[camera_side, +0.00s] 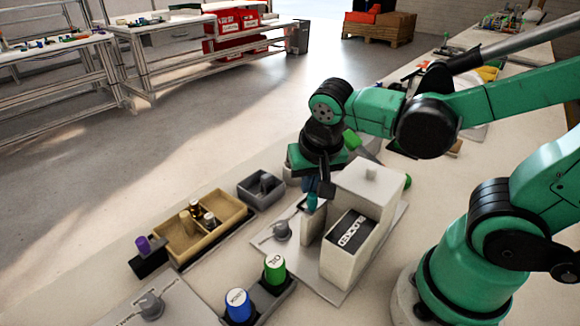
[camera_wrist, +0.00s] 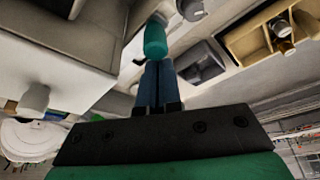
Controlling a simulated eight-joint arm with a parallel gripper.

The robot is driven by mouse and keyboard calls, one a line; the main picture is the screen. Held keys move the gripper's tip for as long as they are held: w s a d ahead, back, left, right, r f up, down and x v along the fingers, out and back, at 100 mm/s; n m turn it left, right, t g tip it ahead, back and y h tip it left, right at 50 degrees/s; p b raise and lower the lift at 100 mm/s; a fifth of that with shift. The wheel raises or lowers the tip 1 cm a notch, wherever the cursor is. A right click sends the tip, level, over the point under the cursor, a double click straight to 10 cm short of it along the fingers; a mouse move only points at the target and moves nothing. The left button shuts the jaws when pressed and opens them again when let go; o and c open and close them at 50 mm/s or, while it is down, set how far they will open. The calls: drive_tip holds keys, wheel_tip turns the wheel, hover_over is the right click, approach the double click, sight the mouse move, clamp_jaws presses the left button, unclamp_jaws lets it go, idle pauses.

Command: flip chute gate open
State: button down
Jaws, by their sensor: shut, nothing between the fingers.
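My gripper (camera_side: 318,186) is shut and empty, pointing down at the left side of a pale chute box. In the wrist view its blue fingers (camera_wrist: 156,68) are together. Their tips are at or just beside a teal knob (camera_wrist: 155,38), and I cannot tell whether they touch it. The teal knob also shows in the side view (camera_side: 312,202), beside an upright pale plate (camera_side: 311,228) that may be the chute gate. The chute box (camera_side: 345,262) has a dark label reading "BLOCKED". How far the gate is turned is not clear.
A tan divided tray (camera_side: 183,258) with small cylinders and a dark grey bin (camera_side: 262,197) stand left of the box. A grey knob (camera_side: 282,231) sits on the base plate nearby.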

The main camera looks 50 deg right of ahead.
idle(0.3)
drive_tip(key=a, duration=0.3)
idle(0.5)
wheel_tip(320, 180, up, 9)
drive_tip(key=shift+w+d+r, duration=0.2)
drive_tip(key=shift+w, duration=0.05)
idle(0.7)
